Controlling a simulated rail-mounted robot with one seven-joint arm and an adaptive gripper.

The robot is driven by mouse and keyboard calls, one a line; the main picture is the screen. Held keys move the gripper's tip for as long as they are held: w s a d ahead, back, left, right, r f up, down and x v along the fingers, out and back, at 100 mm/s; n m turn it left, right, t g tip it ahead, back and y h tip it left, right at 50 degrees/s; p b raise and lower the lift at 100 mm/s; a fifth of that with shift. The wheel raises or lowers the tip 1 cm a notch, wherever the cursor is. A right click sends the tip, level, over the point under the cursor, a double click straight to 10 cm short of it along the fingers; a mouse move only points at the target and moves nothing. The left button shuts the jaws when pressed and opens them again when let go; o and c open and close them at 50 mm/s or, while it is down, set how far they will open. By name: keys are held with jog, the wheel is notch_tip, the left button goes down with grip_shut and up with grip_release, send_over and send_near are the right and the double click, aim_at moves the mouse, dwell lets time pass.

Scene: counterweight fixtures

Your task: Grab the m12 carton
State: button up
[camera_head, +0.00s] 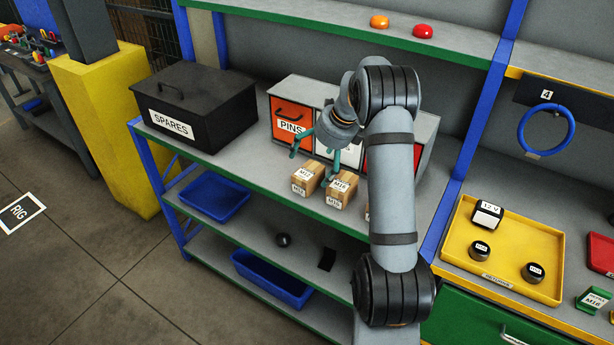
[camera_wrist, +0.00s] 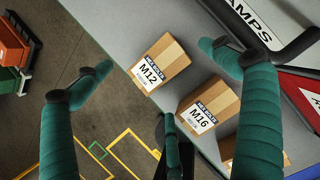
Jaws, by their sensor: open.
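The M12 carton (camera_head: 306,179) is a small brown box with a white label, standing near the front edge of the middle shelf, leftmost in a row of cartons. In the wrist view the M12 carton (camera_wrist: 160,66) reads clearly, upper centre. My gripper (camera_head: 314,153), with teal fingers, is above and behind the cartons in the head view. In the wrist view my gripper (camera_wrist: 157,77) is open, its fingers spread on either side of the M12 carton, with nothing held. The M12 carton appears apart from the fingers.
The M16 carton (camera_wrist: 209,106) stands close beside it, with a third carton (camera_wrist: 228,160) partly hidden beyond. Behind are an orange PINS bin (camera_head: 292,121) and other bins. A black SPARES box (camera_head: 196,105) stands left. The shelf's green front edge (camera_head: 250,182) is near.

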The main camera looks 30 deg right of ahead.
aim_at(308, 171)
jog(key=shift+w+a+f, duration=0.25)
jog(key=shift+f, duration=0.05)
jog(key=p+x, duration=0.2)
jog(key=x, duration=0.2)
jog(key=shift+w+a+f, duration=0.15)
jog(key=shift+f, duration=0.2)
jog(key=c, duration=0.3)
jog(key=c, duration=1.5)
jog(key=shift+r, duration=0.2)
jog(key=shift+c, duration=0.7)
